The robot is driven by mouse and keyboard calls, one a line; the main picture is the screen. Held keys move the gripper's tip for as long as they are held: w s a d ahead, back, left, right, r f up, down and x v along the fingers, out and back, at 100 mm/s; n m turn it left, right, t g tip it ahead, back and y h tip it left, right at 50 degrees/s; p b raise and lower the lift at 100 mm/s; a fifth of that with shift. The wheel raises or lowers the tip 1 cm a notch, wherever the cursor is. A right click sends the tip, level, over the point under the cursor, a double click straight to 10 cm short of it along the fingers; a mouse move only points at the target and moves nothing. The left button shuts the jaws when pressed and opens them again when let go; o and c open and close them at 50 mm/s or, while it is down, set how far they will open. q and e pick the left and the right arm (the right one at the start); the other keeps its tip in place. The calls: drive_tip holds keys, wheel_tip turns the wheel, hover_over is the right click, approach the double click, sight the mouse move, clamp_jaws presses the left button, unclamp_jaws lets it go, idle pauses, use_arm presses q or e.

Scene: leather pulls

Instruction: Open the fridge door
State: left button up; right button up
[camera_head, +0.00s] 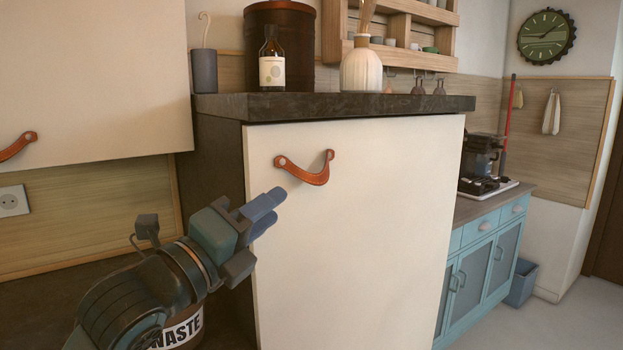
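The fridge door (355,235) is a plain cream panel under a dark worktop, and it is shut. Its handle (306,170) is an orange-brown leather strap, sagging between two studs near the door's upper left. My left gripper (281,205) is below and left of the handle, in front of the door's left part. Its blue fingers lie close together with nothing seen between them, and they look apart from the strap. My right gripper is not in view.
A dark worktop (350,106) overhangs the door and carries a brown bottle (271,62) and a white vase (361,72). A cream cupboard (90,85) with another leather pull (17,146) is at upper left. Blue cabinets (480,265) stand at right; floor (535,325) shows free at lower right.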

sight(310, 181)
use_arm(q)
drive_tip(key=p+x, duration=0.1)
drive_tip(key=x, duration=0.9)
drive_tip(key=shift+w, duration=0.1)
drive_tip(key=shift+f, duration=0.1)
clamp_jaws()
